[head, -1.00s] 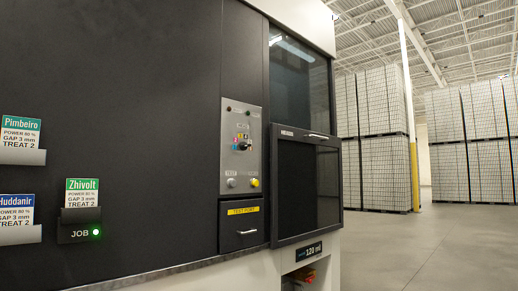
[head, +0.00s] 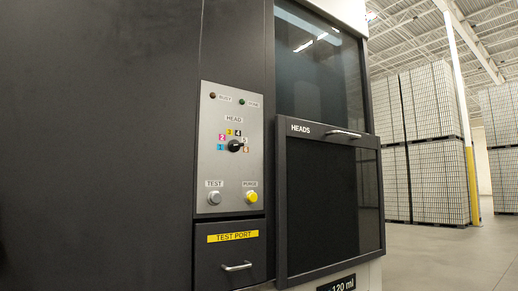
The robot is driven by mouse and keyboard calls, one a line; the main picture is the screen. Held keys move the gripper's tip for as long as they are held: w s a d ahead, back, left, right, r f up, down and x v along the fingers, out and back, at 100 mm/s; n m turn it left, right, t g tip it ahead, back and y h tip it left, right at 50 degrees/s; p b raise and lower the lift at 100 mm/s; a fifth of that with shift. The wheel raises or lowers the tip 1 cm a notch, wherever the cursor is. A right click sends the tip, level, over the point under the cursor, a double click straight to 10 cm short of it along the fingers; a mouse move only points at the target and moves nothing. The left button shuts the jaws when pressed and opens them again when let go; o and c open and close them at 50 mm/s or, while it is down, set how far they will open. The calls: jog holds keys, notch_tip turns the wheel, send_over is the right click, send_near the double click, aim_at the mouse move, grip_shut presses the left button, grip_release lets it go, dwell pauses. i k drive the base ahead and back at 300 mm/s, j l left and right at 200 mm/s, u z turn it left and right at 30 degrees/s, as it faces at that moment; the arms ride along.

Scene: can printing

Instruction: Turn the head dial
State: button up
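The head dial (head: 235,145) is a black round knob on a grey metal control panel (head: 210,170), under the label HEAD. My gripper is not in view.
A TEST PORT drawer (head: 232,255) is shut beneath. The HEADS door (head: 322,205) with a handle is at the right. Open floor (head: 484,248) lies farther right.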

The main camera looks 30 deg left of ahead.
aim_at(234, 146)
jog(key=i+u, duration=0.1)
jog(key=i, duration=0.45)
jog(key=i+l+u, duration=0.15)
jog(key=i, duration=0.45)
jog(key=u, duration=0.45)
